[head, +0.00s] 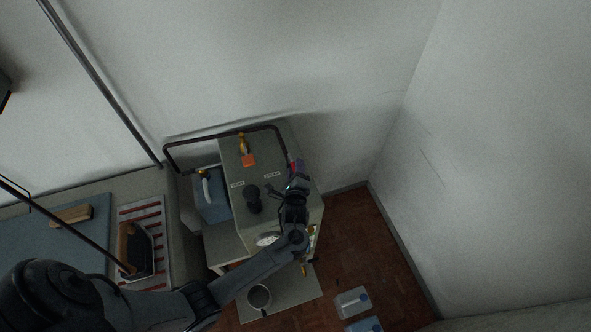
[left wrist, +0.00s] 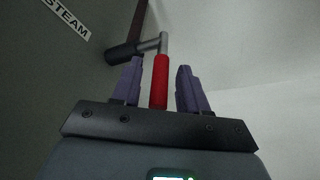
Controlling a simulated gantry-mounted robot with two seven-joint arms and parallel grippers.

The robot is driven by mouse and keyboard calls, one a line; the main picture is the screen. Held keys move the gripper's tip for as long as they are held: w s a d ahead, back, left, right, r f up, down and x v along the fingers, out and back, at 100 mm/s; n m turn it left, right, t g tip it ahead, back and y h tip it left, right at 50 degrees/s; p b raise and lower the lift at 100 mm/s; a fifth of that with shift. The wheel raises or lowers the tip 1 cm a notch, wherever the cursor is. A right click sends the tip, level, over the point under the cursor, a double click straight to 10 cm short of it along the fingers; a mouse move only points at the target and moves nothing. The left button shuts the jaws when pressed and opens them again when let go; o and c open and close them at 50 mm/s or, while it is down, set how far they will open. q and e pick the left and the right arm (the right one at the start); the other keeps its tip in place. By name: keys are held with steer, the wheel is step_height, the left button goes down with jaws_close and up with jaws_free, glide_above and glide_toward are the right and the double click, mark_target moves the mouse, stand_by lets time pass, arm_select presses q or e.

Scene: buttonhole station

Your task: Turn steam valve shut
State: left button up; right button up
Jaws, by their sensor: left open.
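The steam valve has a red lever handle (left wrist: 160,85) on a grey stem beside a dark cylindrical body (left wrist: 122,53). In the left wrist view my left gripper (left wrist: 161,64) is open, with one purple finger on each side of the red handle. Gaps show between the handle and both fingers. In the head view my left gripper (head: 297,177) is at the right edge of the grey boiler cabinet (head: 285,140), and a small bit of red shows there. Most of the valve is hidden there by the gripper. My right gripper is not in view.
A "STEAM" label (left wrist: 66,17) is near the valve. An iron (head: 136,250) stands on a striped rest at left. A mug (head: 259,296) stands below.

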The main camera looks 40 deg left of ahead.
arm_select(q)
steer(key=shift+c, duration=0.2)
jaws_close()
stand_by(0.3)
